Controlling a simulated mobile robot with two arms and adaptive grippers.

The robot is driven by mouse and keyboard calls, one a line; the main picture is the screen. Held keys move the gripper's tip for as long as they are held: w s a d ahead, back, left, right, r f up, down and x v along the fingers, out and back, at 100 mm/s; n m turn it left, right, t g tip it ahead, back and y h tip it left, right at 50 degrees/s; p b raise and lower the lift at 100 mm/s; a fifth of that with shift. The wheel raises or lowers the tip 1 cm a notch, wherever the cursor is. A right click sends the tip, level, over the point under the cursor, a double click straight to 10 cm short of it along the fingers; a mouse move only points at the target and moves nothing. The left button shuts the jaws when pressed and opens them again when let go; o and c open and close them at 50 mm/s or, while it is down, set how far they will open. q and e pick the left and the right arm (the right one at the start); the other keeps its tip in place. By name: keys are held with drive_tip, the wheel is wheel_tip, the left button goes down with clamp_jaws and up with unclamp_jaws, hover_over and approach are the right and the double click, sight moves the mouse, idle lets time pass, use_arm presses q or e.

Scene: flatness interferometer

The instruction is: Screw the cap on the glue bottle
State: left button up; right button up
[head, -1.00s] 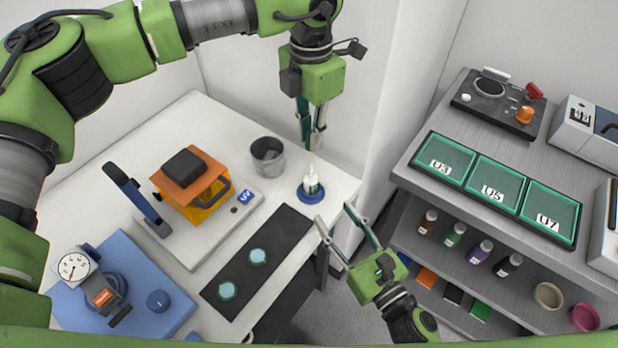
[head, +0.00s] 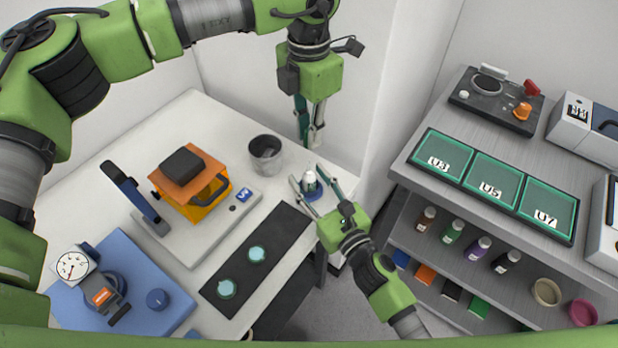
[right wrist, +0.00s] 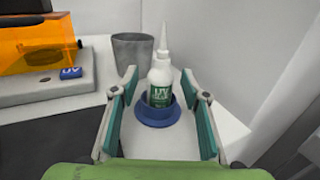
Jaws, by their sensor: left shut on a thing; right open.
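The glue bottle (head: 309,181) is white with a green label and stands upright in a blue round holder (right wrist: 160,118). In the right wrist view the bottle (right wrist: 160,78) shows a bare pointed white nozzle, with no cap on it. My right gripper (head: 308,174) is open, its fingers on either side of the bottle; in the right wrist view gaps show between the fingers (right wrist: 158,85) and the bottle. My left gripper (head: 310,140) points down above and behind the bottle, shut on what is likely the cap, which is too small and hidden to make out.
A grey cup (head: 266,155) stands behind and left of the bottle. The orange UV box (head: 195,195) and a black mat (head: 240,285) with two round discs lie further left. A wall rises close behind; a shelf unit (head: 400,168) with trays stands to the right.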

drive_tip(key=shift+w+a, duration=0.15)
drive_tip(key=shift+w, duration=0.15)
drive_tip(key=shift+c, duration=0.4)
clamp_jaws()
use_arm(q)
drive_tip(key=shift+f, duration=2.5)
drive_tip(key=shift+f, duration=0.9)
drive_tip(key=shift+f, duration=0.55)
